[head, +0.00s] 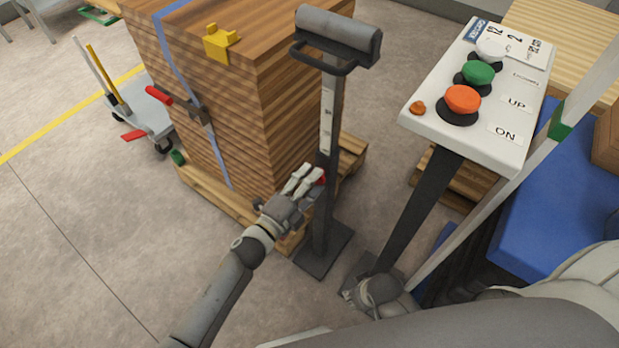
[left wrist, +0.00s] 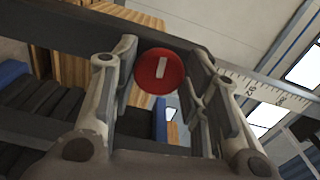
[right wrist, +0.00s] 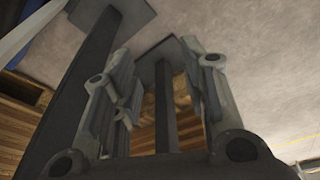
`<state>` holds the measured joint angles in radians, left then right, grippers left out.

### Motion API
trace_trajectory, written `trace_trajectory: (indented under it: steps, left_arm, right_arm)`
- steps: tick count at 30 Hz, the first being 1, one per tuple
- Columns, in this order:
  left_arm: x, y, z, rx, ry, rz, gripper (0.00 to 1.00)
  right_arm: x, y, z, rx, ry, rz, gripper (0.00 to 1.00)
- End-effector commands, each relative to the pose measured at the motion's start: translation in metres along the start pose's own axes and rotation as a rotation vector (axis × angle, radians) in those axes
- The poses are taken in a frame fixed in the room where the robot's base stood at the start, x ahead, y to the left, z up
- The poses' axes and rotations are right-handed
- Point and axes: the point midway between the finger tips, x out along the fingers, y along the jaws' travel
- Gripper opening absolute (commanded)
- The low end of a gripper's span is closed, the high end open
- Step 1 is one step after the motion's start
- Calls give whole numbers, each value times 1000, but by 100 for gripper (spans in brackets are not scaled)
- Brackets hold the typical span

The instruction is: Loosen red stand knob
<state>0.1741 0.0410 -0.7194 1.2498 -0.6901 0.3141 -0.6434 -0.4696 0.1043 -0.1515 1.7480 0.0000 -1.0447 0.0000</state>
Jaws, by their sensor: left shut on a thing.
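The red stand knob (head: 321,180) sits on the side of the dark roller stand's upright post (head: 326,140). In the left wrist view the knob (left wrist: 153,84) is a round red disc with a white bar, standing nearly upright. My left gripper (head: 308,178) is shut on the knob, one finger on each side of it; the fingers hide much of it in the head view. My right gripper (head: 360,292) is low beside the control panel's foot. In the right wrist view its fingers (right wrist: 160,85) are spread, with nothing held between them.
The stand carries a grey roller (head: 338,32) on top and a flat base plate (head: 323,250). A strapped wood stack (head: 215,110) on a pallet stands close behind-left. A control panel (head: 420,118) with coloured buttons stands to the right.

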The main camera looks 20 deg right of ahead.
Motion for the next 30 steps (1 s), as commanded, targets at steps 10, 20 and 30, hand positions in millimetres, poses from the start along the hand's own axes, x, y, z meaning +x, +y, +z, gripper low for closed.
trace_trajectory:
  steps: [10,20,30]
  left_arm:
    - [0,1,0,-147,-1,2,18]
    - [0,2,1,-176,-2,2,18]
    - [0,2,1,-175,-1,2,55]
  right_arm:
    - [17,-1,13,-2,-13,-2,40]
    - [21,-1,16,-3,-14,-2,40]
    - [21,-1,16,-3,-14,-2,40]
